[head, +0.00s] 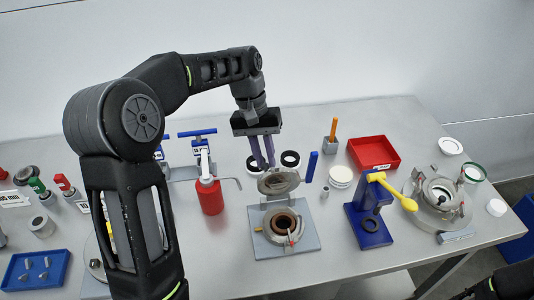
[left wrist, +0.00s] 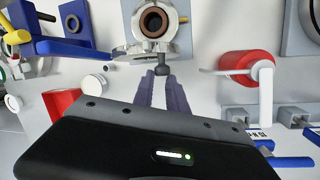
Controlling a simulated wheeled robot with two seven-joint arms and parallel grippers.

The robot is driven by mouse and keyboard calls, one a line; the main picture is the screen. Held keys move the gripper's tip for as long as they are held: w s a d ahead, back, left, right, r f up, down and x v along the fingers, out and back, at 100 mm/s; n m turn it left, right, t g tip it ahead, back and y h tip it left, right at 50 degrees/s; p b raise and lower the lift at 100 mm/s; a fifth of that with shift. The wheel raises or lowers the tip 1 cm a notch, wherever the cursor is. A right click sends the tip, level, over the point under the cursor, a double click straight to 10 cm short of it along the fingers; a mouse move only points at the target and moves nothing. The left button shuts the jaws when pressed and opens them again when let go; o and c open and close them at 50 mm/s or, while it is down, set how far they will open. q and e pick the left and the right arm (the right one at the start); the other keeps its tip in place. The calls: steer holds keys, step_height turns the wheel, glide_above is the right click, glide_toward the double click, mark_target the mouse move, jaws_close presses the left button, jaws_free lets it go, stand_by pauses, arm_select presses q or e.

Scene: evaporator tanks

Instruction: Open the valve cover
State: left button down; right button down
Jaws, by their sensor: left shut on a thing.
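The valve (head: 284,222) sits on a grey square plate, with its round brown-rimmed opening exposed. It also shows in the left wrist view (left wrist: 155,22). Its round metal cover (head: 279,182) stands raised on the far side of the opening, tilted back. In the left wrist view the cover is seen nearly edge-on (left wrist: 140,52), with a dark knob (left wrist: 162,70) on its outer side. My left gripper (head: 268,163) reaches down from behind the cover, its fingers (left wrist: 164,80) shut on the knob. The fingertips are partly hidden by the cover in the head view. My right gripper is not in view.
A red bottle (head: 210,197) stands left of the valve, and a blue stand with a yellow lever (head: 370,212) is to the right. A red tray (head: 373,153) lies at the back right. Black-and-white rings (head: 290,159) lie behind the cover.

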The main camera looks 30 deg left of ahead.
arm_select(q)
steer(key=shift+a+f+g, duration=0.4)
steer(key=shift+a+f, duration=0.1)
steer(key=c, duration=1.6)
jaws_free()
steer(key=shift+s+a, duration=0.1)
steer(key=shift+a, duration=0.05)
steer(key=shift+r, duration=0.1)
steer(key=shift+d+r, duration=0.15)
steer(key=shift+d, duration=0.05)
